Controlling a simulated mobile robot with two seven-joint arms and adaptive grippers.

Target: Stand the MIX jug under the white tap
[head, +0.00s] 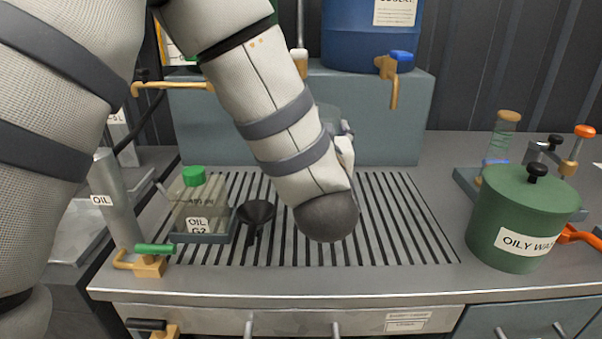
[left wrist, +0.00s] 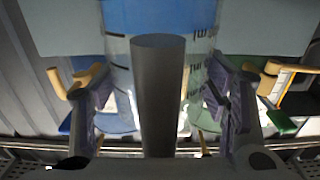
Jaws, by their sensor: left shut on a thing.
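My left arm covers the middle of the head view, and my left gripper is mostly hidden behind it. In the left wrist view my left gripper (left wrist: 158,105) is shut on the clear MIX jug (left wrist: 118,75), a finger on either side. The jug's dark grey handle (left wrist: 158,90) faces the camera, and part of its lettering shows inverted. A little of the jug (head: 328,113) shows past my arm in the head view, before the grey tank stand. The white tap (head: 300,62) is on the stand, partly hidden by my arm. My right gripper is out of view.
A blue-handled tap (head: 395,66) is to the right below the blue drum (head: 370,35). On the slotted drain (head: 400,220) are an oil can (head: 190,205) and a black funnel (head: 256,212). A green oily-waste can (head: 520,215) stands right. The drain's right half is clear.

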